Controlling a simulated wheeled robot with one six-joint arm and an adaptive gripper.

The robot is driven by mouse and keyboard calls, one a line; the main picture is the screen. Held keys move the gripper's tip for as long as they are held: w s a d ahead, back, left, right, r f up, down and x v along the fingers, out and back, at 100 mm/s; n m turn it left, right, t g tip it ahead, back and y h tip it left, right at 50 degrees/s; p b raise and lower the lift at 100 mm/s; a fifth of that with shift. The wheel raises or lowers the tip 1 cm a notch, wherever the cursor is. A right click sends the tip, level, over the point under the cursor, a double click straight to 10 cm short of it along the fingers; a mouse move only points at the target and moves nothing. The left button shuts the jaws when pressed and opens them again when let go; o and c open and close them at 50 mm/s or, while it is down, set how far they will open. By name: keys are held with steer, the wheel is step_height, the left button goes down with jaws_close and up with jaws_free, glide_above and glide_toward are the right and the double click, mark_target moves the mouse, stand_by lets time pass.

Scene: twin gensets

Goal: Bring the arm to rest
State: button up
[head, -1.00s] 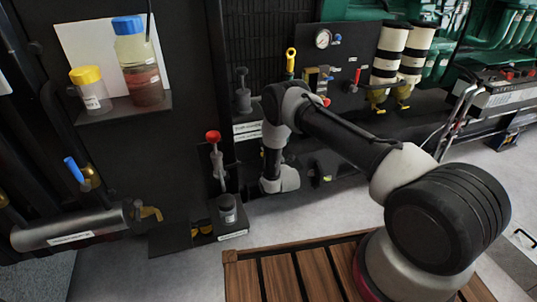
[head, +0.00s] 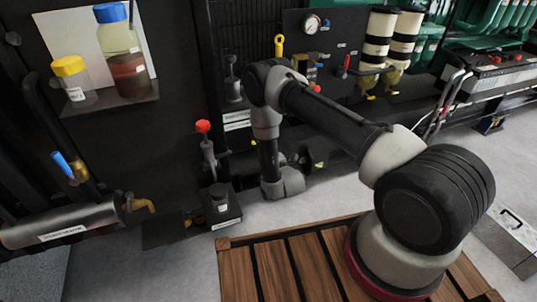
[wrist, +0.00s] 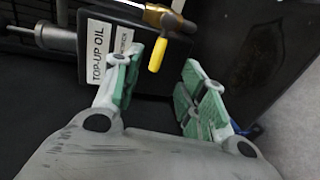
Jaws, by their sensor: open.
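My gripper (wrist: 163,82) shows in the wrist view with its two green-padded fingers apart and nothing between them. In the head view my arm (head: 335,115) rises from its base on the right, reaches left and bends down at the elbow. Its wrist end hangs low in front of the dark panel, and the fingers cannot be made out there. In the wrist view a yellow-handled brass valve (wrist: 157,54) lies beyond the fingertips, beside the TOP-UP OIL label (wrist: 96,52). I cannot tell the gap between them.
A shelf (head: 125,110) at upper left holds a blue-capped bottle (head: 122,55) and a yellow-capped jar (head: 74,80). A red-knobbed lever (head: 204,128) stands left of my wrist. A pressure gauge (head: 312,22) and striped filters (head: 378,40) are behind. Grey floor is open at lower left.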

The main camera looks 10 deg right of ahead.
steer(key=shift+s+d+r, duration=0.1)
steer(key=shift+s, duration=0.35)
